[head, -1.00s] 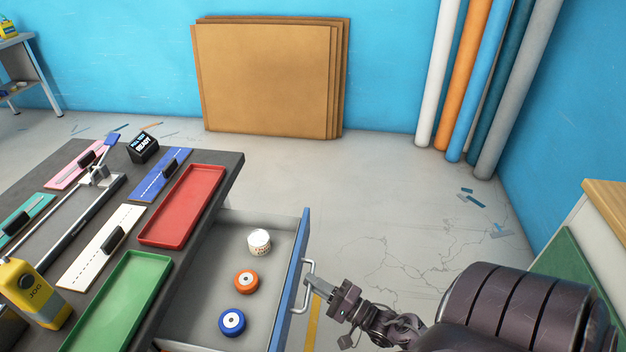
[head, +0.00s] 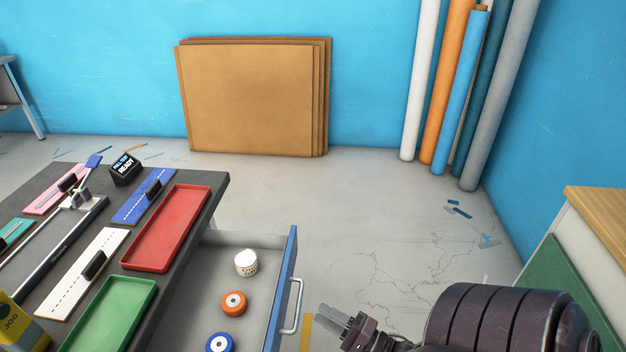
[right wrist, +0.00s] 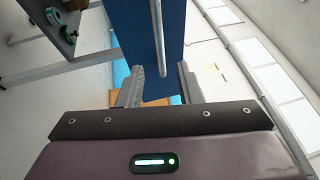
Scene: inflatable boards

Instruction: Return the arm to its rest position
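My right gripper (head: 336,322) is at the bottom of the head view, to the right of the open drawer's handle (head: 293,306) and apart from it. In the right wrist view, my right gripper (right wrist: 160,82) has its two fingers spread with nothing held. The blue drawer front (right wrist: 140,22) and its handle (right wrist: 158,45) show beyond the fingers there. My left gripper is not in view.
The dark worktop (head: 216,190) at left carries a red tray (head: 165,228), a green tray (head: 108,318) and several tools. Brown panels (head: 250,100) lean on the back wall. Tall rolls (head: 448,90) stand at right. A wood-topped cabinet (head: 600,215) stands far right.

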